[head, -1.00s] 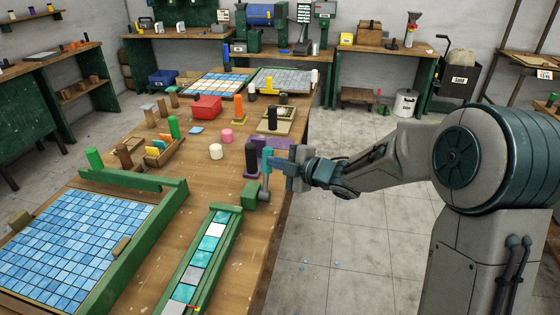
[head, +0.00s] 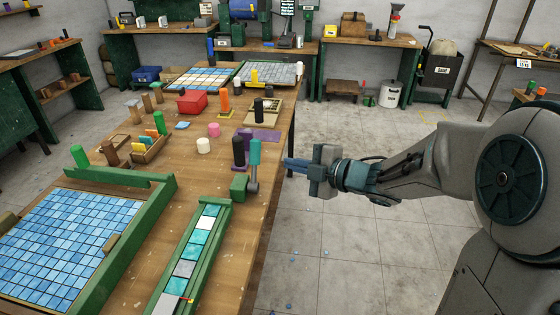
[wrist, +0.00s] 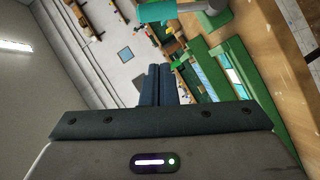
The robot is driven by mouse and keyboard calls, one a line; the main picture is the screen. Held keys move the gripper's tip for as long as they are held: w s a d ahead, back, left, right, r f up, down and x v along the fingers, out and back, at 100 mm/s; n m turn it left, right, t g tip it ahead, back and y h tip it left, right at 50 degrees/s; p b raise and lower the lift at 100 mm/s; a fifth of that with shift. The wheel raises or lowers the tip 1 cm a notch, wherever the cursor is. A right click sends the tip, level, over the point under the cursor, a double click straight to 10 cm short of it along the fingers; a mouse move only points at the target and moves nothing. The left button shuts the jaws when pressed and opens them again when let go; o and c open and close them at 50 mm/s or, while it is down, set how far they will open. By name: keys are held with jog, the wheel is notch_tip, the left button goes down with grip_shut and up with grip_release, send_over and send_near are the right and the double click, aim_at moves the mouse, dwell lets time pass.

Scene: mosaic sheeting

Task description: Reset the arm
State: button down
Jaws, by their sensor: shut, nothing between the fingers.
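My gripper (head: 287,165) is at the right edge of the workbench, with its fingers pointing left toward the bench. In the wrist view the two dark blue fingers (wrist: 157,85) lie side by side, shut with nothing between them. A teal handle (head: 254,152) stands upright at the end of the green tile channel (head: 222,222), just left of my fingertips and apart from them. The handle also shows in the wrist view (wrist: 157,12), beyond the fingers.
The wooden workbench (head: 150,225) holds a blue mosaic sheet (head: 70,235) in a green frame, a black-handled tool (head: 238,150) on a purple base, a red box (head: 192,101) and several small coloured items. Open concrete floor (head: 350,265) lies right of the bench.

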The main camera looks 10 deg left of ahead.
jog(key=shift+s+d+r, duration=0.1)
jog(key=shift+s+d, duration=0.1)
jog(key=shift+d, duration=0.1)
jog(key=d+m+t+h, duration=0.4)
jog(key=d+m+h, duration=0.95)
jog(key=d, duration=0.25)
jog(key=s+d+f+m+g, duration=0.1)
jog(key=s+m+g, duration=0.3)
jog(key=s, duration=0.6)
jog(key=s+d+f+m+g+p, duration=0.1)
jog(key=s+f+m+g, duration=0.2)
jog(key=s+m, duration=0.5)
jog(key=shift+s+d+g, duration=0.35)
jog(key=shift+s+g, duration=0.45)
jog(key=shift+s, duration=0.45)
jog(key=shift+a, duration=0.1)
